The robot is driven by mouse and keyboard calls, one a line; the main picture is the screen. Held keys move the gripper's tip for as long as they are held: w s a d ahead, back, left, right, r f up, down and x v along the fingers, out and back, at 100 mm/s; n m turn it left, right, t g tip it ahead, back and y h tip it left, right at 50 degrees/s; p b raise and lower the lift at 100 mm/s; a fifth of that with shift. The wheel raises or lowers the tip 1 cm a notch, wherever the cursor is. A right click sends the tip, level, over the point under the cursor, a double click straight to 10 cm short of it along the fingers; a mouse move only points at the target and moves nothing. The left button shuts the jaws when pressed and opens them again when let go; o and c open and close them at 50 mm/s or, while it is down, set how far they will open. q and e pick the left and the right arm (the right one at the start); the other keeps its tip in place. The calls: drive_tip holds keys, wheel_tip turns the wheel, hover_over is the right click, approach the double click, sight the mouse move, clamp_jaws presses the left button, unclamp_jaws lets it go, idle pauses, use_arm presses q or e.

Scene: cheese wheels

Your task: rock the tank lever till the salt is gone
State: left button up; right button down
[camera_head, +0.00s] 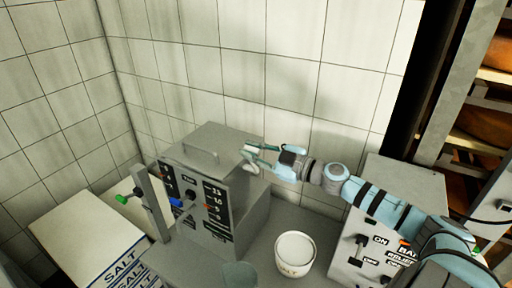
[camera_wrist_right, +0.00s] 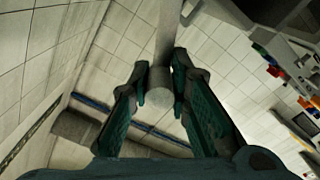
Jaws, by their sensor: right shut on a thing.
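My right gripper (camera_head: 255,156) reaches in from the right to the upper right edge of a grey machine box (camera_head: 222,140) with dials and a scale on its front. In the right wrist view, its two teal fingers are shut on a grey round bar (camera_wrist_right: 168,35), whose end shows between the fingertips. I cannot tell for certain whether this bar is the tank lever. My left gripper is not in view.
Stacked packages marked SALT (camera_head: 122,270) lie at the lower left. A control box (camera_head: 352,262) with ON and OFF labels is at the right. Shelves (camera_head: 466,140) stand far right; tiled walls close off the back.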

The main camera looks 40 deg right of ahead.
idle(0.3)
drive_tip(key=c, duration=1.7)
unclamp_jaws()
drive_tip(key=shift+a, duration=0.1)
drive_tip(key=shift+o, duration=1.1)
drive_tip(key=shift+w+a, duration=0.1)
wheel_tip(320, 180, up, 10)
